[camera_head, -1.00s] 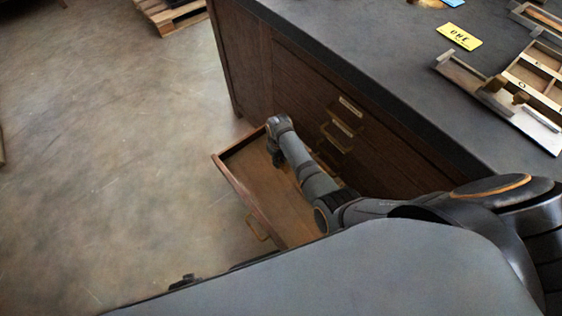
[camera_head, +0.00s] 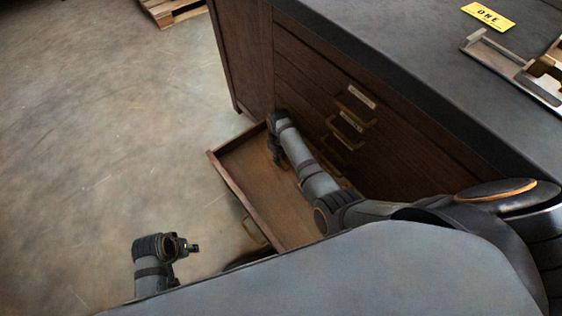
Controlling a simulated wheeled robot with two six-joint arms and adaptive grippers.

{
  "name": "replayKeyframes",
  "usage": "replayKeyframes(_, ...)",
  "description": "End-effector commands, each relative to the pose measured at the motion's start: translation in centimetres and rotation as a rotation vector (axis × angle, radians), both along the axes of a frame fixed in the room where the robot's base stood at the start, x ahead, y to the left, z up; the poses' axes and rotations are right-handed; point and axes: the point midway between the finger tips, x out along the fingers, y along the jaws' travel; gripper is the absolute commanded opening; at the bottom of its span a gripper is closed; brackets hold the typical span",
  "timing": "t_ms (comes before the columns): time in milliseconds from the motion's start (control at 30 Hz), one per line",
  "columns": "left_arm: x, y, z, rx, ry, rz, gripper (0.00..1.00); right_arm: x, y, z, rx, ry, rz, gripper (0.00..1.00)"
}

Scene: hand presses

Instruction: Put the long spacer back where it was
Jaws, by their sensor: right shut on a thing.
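My right gripper (camera_head: 278,156) points down inside the open wooden drawer (camera_head: 228,183), near its far end by the cabinet front. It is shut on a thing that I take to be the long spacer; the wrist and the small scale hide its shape. I see no other spacer in the drawer. My right forearm covers part of the drawer. The end of my left arm shows at the lower left, in front of the drawer and apart from it; its gripper (camera_head: 190,248) is too small and dark to read.
The dark wooden cabinet (camera_head: 245,70) has shut drawers with brass handles (camera_head: 345,128) beside the open one. On its dark top lie a yellow card marked ONE (camera_head: 488,17) and a metal-edged tray (camera_head: 505,68). A pallet (camera_head: 172,10) lies on the floor far back. The floor at left is clear.

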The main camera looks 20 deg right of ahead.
Motion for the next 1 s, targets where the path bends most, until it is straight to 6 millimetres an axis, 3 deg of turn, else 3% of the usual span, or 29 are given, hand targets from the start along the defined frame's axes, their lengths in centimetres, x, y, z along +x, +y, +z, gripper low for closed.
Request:
replayKeyframes(100,-0.2,-0.5,2.3,-0.010,-0.001,-0.007,0.43,0.0,0.1,-1.0,0.000,0.000,0.001,0.00)
replayKeyframes(300,-0.6,-0.9,4.5,-0.018,0.004,-0.014,0.43,0.0,0.1,-1.3,0.000,0.000,0.001,0.00)
replayKeyframes(733,-0.6,-1.0,4.7,-0.019,-0.001,-0.015,0.43,0.0,0.1,-1.6,0.000,0.000,0.001,0.00)
replayKeyframes(767,-0.6,-1.0,4.7,-0.020,-0.001,-0.016,0.43,0.0,0.1,-1.6,0.000,-0.001,0.001,0.19)
replayKeyframes(800,-0.7,-1.0,4.7,-0.020,-0.001,-0.016,0.43,0.0,0.1,-1.6,0.000,-0.001,0.001,0.24)
replayKeyframes(900,-0.7,-1.0,4.7,-0.020,-0.001,-0.016,0.43,0.0,0.1,-1.6,0.000,-0.001,0.001,0.38)
replayKeyframes(1000,-0.7,-1.0,4.7,-0.020,-0.001,-0.016,0.43,0.0,0.1,-1.6,0.000,0.000,0.001,0.39)
